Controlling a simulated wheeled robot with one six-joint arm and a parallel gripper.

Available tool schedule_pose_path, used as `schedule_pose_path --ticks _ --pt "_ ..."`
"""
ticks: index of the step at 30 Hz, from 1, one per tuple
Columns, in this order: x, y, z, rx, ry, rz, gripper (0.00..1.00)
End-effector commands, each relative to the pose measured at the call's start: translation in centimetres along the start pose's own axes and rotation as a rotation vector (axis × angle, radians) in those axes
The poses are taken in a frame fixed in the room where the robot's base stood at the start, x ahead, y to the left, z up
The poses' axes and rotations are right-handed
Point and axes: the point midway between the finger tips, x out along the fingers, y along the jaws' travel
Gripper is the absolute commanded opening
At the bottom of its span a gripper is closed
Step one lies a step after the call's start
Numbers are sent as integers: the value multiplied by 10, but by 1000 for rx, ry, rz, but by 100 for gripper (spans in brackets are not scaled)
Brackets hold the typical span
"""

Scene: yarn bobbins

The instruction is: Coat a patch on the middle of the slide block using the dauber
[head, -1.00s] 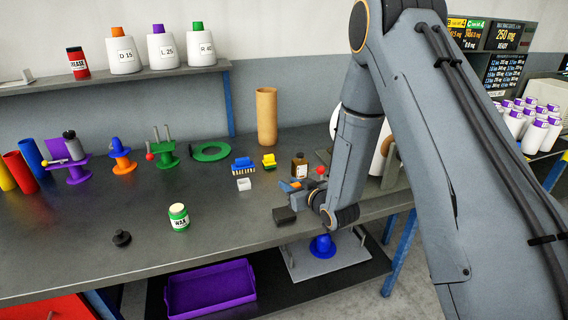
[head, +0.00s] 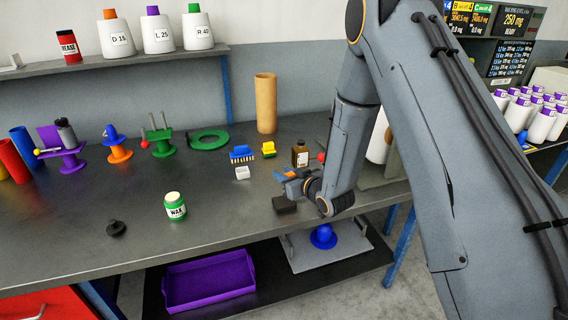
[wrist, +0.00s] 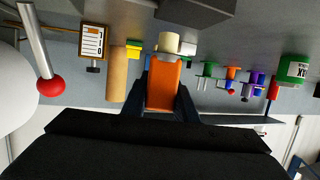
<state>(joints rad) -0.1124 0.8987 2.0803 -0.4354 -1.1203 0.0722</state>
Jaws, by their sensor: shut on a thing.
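The dauber, with an orange handle (wrist: 163,88) and a cream tip, is held in my gripper (wrist: 170,105); the tip points away from the jaws. In the head view, my gripper (head: 297,184) is near the bench's front edge, with a bit of the orange dauber (head: 285,175) showing. The slide block (head: 285,204), a dark block, lies on the bench just below my gripper in the picture. A dark block also shows at the top of the wrist view (wrist: 196,9), with the cream tip apart from it. The block's coating cannot be made out.
A green-and-white wax jar (head: 175,207) stands open on the bench, its black lid (head: 116,229) apart. The bench's front middle is clear.

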Motion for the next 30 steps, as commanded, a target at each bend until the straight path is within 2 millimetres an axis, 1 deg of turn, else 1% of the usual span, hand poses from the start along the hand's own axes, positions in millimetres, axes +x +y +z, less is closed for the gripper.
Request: schedule_pose_path --ticks 1,6,8,19,22,30 --pt "2 0 7 1 -1 0 4" --pt "8 0 23 0 0 0 4" --pt "9 -5 20 0 1 1 4" --pt "20 -23 18 5 0 16 4" --pt "17 -17 20 5 0 16 4" --pt "11 -9 21 -1 0 -3 4"
